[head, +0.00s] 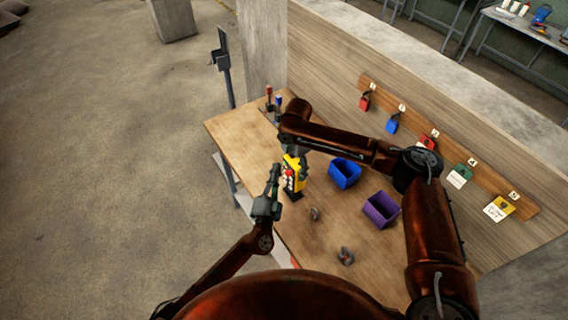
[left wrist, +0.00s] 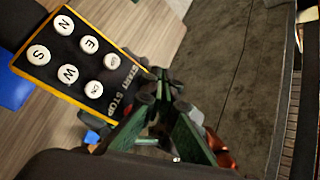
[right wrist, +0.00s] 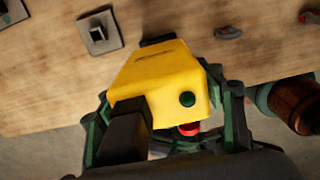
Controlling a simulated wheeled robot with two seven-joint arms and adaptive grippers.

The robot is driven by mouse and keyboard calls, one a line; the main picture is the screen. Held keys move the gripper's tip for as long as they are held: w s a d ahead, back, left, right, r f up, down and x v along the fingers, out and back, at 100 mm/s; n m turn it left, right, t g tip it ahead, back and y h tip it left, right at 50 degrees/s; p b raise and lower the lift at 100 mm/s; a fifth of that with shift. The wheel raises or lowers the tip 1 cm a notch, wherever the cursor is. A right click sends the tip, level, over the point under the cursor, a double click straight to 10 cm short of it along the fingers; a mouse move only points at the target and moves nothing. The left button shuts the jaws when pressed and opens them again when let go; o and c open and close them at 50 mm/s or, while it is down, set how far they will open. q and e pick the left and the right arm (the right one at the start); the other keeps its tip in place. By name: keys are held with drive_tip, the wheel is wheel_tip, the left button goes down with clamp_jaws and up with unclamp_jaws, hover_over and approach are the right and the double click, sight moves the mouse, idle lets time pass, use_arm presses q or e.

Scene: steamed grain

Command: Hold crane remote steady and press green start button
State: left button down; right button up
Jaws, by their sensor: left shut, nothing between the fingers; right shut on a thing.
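The yellow crane remote (head: 289,162) is upright at the left-middle of the workbench. My right gripper (right wrist: 168,112) is shut around the yellow body (right wrist: 150,72), one finger on each side. Its green start button (right wrist: 187,99) and a red button (right wrist: 188,130) show on the end nearest the right wrist camera. In the left wrist view the remote's black face (left wrist: 72,58) carries white lettered buttons and a START STOP label. My left gripper (head: 276,170) is shut and empty beside the remote; its fingertips (left wrist: 165,85) are close to the START STOP end. Contact cannot be told.
A blue bin (head: 345,173) and a purple bin (head: 381,210) stand right of the remote. Small grey parts (head: 314,214) lie in front. Red and blue-topped posts stand at the far left corner. Colored padlocks and tags hang on a wall board (head: 450,150).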

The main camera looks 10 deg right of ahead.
use_arm(q)
drive_tip(key=shift+w+d, duration=0.1)
drive_tip(key=shift+d, duration=0.15)
drive_tip(key=shift+w+d, duration=0.25)
drive_tip(key=shift+d, duration=0.15)
idle(0.7)
drive_tip(key=shift+s+a, duration=0.45)
drive_tip(key=shift+a, duration=0.35)
drive_tip(key=a, duration=0.1)
drive_tip(key=s+a, duration=0.1)
drive_tip(key=a, duration=0.1)
drive_tip(key=s+a, duration=0.1)
drive_tip(key=shift+s+a, duration=0.1)
drive_tip(key=shift+a, duration=0.15)
idle(0.4)
idle(0.4)
